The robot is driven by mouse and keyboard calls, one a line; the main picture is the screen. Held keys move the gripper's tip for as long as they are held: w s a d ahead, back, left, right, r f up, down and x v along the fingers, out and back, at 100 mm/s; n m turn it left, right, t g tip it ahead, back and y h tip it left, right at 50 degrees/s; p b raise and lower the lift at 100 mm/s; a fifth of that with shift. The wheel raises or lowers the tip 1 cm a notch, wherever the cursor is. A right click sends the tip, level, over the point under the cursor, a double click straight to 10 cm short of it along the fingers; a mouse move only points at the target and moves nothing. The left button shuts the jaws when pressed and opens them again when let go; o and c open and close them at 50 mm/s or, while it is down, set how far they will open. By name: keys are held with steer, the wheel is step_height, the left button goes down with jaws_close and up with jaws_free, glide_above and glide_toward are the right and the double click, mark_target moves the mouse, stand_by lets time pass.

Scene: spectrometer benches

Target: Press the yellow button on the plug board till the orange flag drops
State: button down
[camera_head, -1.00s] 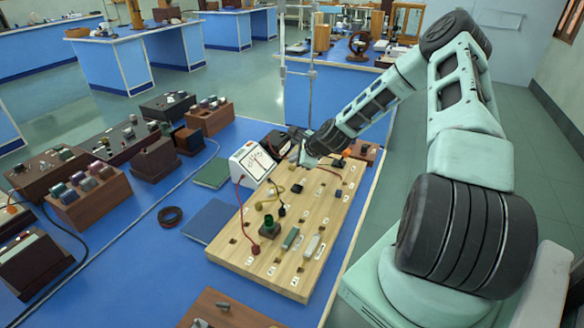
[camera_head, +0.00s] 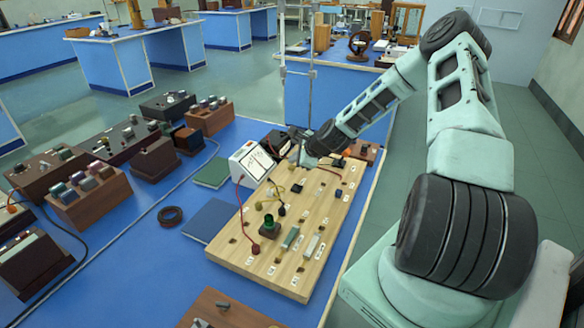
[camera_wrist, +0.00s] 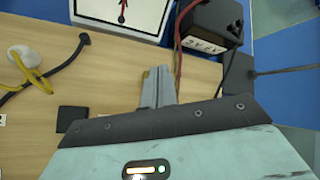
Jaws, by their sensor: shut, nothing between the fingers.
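The wooden plug board (camera_head: 232,257) lies on the blue bench, and part of its bare top shows in the wrist view (camera_wrist: 110,75). My gripper (camera_head: 303,162) is low over its far end, beside the white meter. In the wrist view its grey fingers (camera_wrist: 158,72) are together, with nothing between them, tips toward the board near the meter. I cannot make out the yellow button in either view; the fingers or wrist may hide it. I cannot make out the orange flag now either.
The white meter (camera_head: 250,161) stands at the board's left edge, with a red cable. A black box (camera_wrist: 211,24) is close to the fingertips. A yellow cable (camera_wrist: 30,72) and a black square (camera_wrist: 72,119) are on the board.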

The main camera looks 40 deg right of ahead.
steer(key=shift+f, duration=0.35)
steer(key=shift+f+b, duration=0.45)
stand_by(0.5)
stand_by(0.4)
steer(key=shift+r+p, duration=0.7)
steer(key=shift+r, duration=0.2)
step_height(320, 180, up, 5)
steer(key=p, duration=0.3)
steer(key=shift+p, duration=0.4)
